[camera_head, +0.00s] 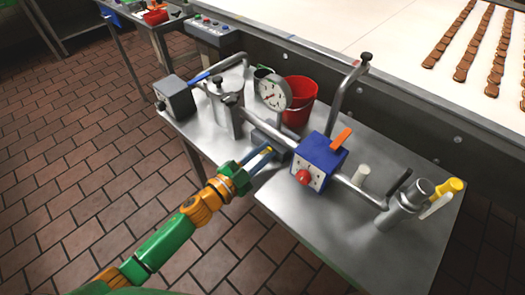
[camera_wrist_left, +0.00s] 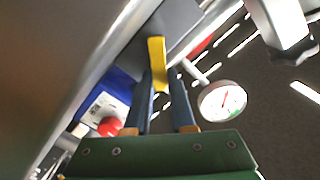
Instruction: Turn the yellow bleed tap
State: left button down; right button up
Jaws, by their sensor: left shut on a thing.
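The yellow bleed tap (camera_wrist_left: 156,51) is a short yellow lever between the two blue fingers of my left gripper (camera_wrist_left: 164,75) in the left wrist view. The fingers are shut on it near its outer end. In the head view my left gripper (camera_head: 266,155) reaches in from the lower left to the pipework, left of the blue box. Only a small yellow bit of the tap (camera_head: 266,150) shows there between the fingers. My right gripper is not in view.
A blue box (camera_head: 321,158) with a red knob and orange lever stands right of the gripper. A dial gauge (camera_head: 273,93) and red bucket (camera_head: 300,100) stand behind. The steel table's front right is bare.

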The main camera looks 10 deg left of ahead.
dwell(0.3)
pick_arm(q)
jog(key=c, duration=0.8)
grip_release()
jog(key=shift+o, duration=0.2)
jog(key=v, duration=0.7)
jog(key=shift+b, duration=0.3)
